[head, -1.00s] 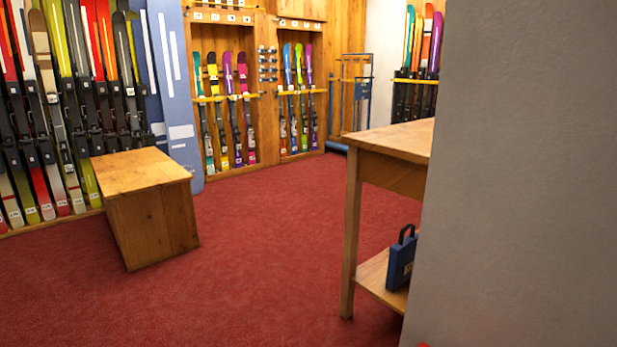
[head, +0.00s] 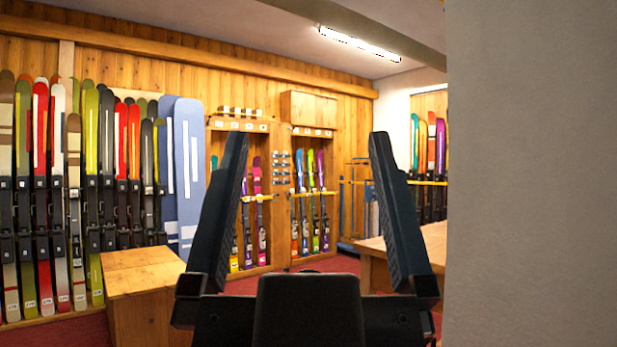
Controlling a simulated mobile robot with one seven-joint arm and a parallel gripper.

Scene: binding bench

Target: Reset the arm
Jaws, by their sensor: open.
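My gripper (head: 308,155) is in the head view at the bottom middle, raised up in front of the camera. Its two dark fingers point upward and stand wide apart. Nothing is between them except the view of the room behind. The gripper's dark body covers part of the floor, the ski racks and the table behind it.
A wooden box bench (head: 150,285) stands at lower left before a wall of skis (head: 75,190). A wooden table (head: 436,245) is at right, partly hidden by my gripper and a grey wall (head: 535,170) close on the right. Red carpet (head: 335,264) shows behind.

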